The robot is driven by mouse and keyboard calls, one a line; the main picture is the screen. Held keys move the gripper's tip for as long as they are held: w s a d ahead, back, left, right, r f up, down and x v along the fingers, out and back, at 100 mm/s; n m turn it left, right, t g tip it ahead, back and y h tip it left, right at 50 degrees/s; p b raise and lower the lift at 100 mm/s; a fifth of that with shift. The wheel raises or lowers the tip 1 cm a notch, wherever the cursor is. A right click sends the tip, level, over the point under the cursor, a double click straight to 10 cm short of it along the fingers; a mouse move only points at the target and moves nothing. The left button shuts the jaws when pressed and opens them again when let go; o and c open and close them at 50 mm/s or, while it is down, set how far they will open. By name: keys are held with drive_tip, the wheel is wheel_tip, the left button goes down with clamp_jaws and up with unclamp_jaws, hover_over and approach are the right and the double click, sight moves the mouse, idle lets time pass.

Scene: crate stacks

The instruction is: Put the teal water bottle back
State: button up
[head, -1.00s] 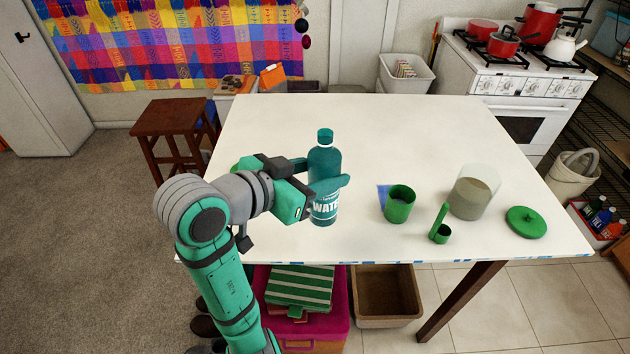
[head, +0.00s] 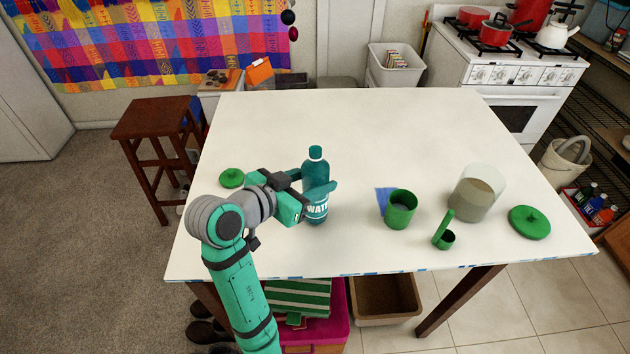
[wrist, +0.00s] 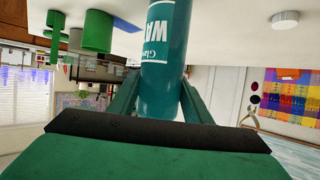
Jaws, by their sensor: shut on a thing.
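The teal water bottle (head: 316,171) stands upright at the left-middle of the white table, with a white "WATER" label. My gripper (head: 318,189) is shut on its body from the left. In the wrist view the bottle (wrist: 163,75) sits between both fingers, with the picture turned so that the table is at the top. I cannot tell whether its base touches the table or is slightly above it.
On the white table (head: 330,120), a green lid (head: 232,178) lies left of my arm. To the right are a green cup (head: 400,210), a blue piece (head: 383,200), a green scoop (head: 444,236), a clear canister (head: 477,193) and another green lid (head: 529,222). The back is clear.

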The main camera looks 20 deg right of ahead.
drive_tip(key=shift+s+d+f, duration=0.15)
drive_tip(key=shift+f, duration=0.35)
drive_tip(key=shift+s+d, duration=0.1)
drive_tip(key=shift+s, duration=0.05)
drive_tip(key=shift+a+f, duration=0.1)
drive_tip(key=shift+a, duration=0.1)
drive_tip(key=o, duration=1.3)
drive_tip(key=shift+o, duration=0.2)
drive_tip(key=shift+d+f, duration=0.1)
drive_tip(key=shift+s+a+r, duration=0.1)
drive_tip(key=shift+a+r, duration=0.15)
drive_tip(key=shift+r, duration=0.05)
drive_tip(key=v, duration=1.1)
drive_tip(key=shift+a, duration=0.2)
drive_tip(key=shift+s, duration=0.1)
